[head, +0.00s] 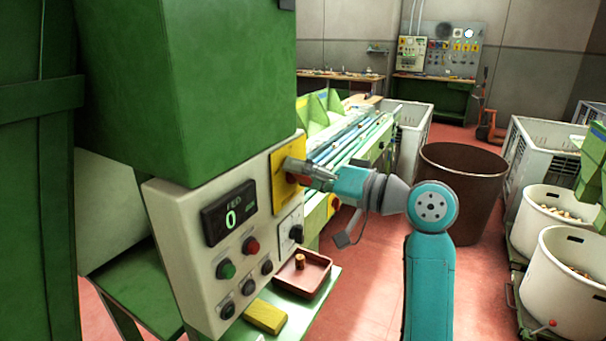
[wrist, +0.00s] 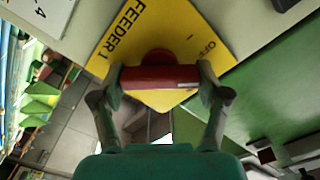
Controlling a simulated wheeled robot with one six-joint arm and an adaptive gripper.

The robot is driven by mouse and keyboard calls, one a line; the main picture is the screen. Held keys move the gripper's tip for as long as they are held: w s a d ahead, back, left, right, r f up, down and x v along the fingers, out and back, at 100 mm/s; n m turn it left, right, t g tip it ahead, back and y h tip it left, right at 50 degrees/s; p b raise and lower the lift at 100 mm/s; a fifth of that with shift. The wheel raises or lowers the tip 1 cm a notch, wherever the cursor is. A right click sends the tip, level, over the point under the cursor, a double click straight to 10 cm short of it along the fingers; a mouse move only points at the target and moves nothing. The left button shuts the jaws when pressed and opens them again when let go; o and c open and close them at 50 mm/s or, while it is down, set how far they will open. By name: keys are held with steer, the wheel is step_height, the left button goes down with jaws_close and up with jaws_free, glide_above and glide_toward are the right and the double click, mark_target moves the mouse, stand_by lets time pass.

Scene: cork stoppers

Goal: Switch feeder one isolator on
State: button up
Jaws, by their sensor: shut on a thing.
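The feeder one isolator has a yellow plate (wrist: 133,45) lettered "FEEDER 1", with part of a word starting "OF" at its right in the wrist view. Its red handle (wrist: 160,78) lies level across the wrist picture, slanted against the plate's lettering. My gripper (wrist: 161,84) is shut on the handle, one finger at each end. In the head view the yellow plate (head: 284,168) is at the upper right of the pale control panel.
The panel (head: 185,220) also carries a display reading 0, several buttons, and a dark rotary switch (head: 295,234). Below are a reddish tray (head: 318,283) holding a cork and a yellow block (head: 265,317). A brown bin (head: 462,185) stands behind my arm.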

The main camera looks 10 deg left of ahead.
steer(key=m, duration=0.4)
steer(key=shift+m, duration=0.3)
steer(key=m, duration=0.4)
steer(key=shift+f, duration=0.1)
steer(key=shift+m, duration=0.3)
steer(key=o, duration=1.2)
steer(key=shift+w, duration=0.1)
steer(key=shift+c, duration=0.2)
steer(key=v, duration=1.2)
steer(key=shift+f, duration=0.1)
